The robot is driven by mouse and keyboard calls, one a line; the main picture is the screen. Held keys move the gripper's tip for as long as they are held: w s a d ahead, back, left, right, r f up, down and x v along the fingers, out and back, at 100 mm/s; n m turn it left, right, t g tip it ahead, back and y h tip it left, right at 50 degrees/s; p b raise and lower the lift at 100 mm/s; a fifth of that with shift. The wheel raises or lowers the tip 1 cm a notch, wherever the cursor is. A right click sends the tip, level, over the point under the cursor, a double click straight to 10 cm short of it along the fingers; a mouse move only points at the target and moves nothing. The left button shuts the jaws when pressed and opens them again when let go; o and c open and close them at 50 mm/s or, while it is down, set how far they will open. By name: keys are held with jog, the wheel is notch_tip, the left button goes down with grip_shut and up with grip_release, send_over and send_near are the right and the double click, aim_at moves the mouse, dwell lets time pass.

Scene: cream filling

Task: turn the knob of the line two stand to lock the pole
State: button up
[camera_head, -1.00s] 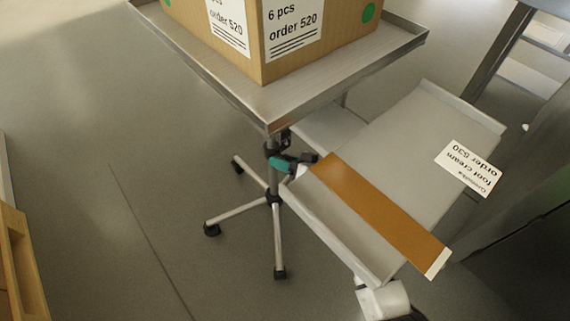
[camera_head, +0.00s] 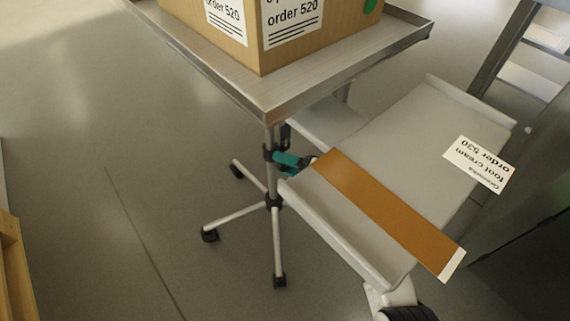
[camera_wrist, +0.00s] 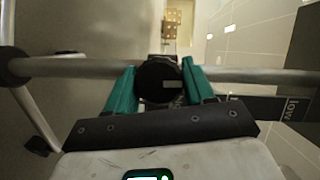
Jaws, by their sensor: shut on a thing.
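The stand is a metal tray (camera_head: 322,84) on a thin grey pole (camera_head: 270,185) with a wheeled base. A black clamp collar with the knob is on the pole just below the tray. My gripper (camera_head: 285,159), with teal fingers, is at this collar. In the wrist view, the round dark knob (camera_wrist: 160,82) sits between my two teal fingers (camera_wrist: 158,88), which are shut on it. The pole runs sideways behind it there. The knob's exact turn angle cannot be told.
A cardboard box (camera_head: 243,46) labelled order 520 stands on the tray. To the right is a grey flat surface (camera_head: 400,135) with an orange band and a foot cream label. A wooden pallet-like thing (camera_head: 12,270) is at the left edge. The floor on the left is clear.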

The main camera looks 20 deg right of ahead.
jog(key=shift+m, duration=0.3)
dwell(0.4)
jog(key=o, duration=1)
jog(key=p+v, duration=0.3)
jog(key=v, duration=0.8)
jog(key=shift+w+f, duration=0.1)
jog(key=shift+f, duration=0.05)
